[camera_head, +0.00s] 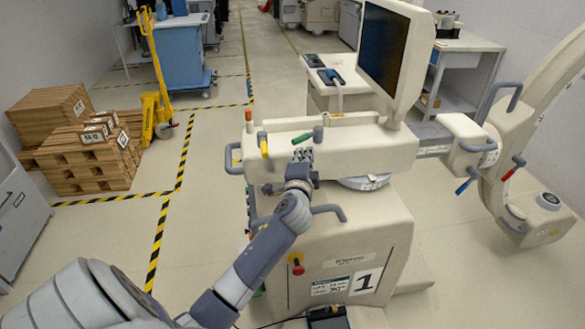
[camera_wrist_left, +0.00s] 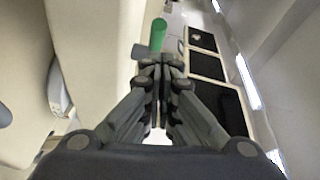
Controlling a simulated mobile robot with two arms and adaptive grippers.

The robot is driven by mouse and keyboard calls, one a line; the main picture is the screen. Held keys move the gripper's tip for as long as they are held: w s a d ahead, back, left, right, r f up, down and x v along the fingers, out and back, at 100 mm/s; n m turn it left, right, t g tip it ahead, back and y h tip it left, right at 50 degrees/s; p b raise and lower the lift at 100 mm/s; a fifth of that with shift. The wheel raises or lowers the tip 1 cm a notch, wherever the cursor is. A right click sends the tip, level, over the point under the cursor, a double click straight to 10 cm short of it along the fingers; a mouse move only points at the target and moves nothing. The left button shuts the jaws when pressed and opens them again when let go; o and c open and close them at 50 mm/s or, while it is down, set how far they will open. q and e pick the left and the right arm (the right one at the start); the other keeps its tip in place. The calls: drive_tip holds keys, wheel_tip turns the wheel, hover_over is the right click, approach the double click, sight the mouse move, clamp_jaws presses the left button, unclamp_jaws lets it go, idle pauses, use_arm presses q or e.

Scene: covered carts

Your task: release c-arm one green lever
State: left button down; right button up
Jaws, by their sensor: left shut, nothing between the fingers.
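The C-arm unit with the number 1 label (camera_head: 345,245) stands in front of me. In the left wrist view the green lever (camera_wrist_left: 158,34) shows just beyond the fingertips, at top centre. My left gripper (camera_head: 300,158) is at the front of the unit, just below the lever. In the left wrist view its fingers (camera_wrist_left: 160,66) are shut with nothing between them. I cannot tell whether the fingertips touch the lever. My right gripper is not in view.
A yellow lever (camera_head: 263,145) sits left of the green one. A grey handle (camera_head: 328,210) and a red button (camera_head: 297,266) are on the front. The monitor (camera_head: 385,45) rises behind. Wooden crates (camera_head: 85,155) stand left; the floor between is clear.

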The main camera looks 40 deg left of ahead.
use_arm(q)
drive_tip(key=s+b, duration=0.1)
drive_tip(key=s, duration=0.5)
drive_tip(key=shift+d+r, duration=0.35)
drive_tip(key=shift+d, duration=0.1)
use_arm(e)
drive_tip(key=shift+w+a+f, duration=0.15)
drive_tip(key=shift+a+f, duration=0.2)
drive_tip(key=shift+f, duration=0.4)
use_arm(q)
drive_tip(key=shift+s, duration=0.15)
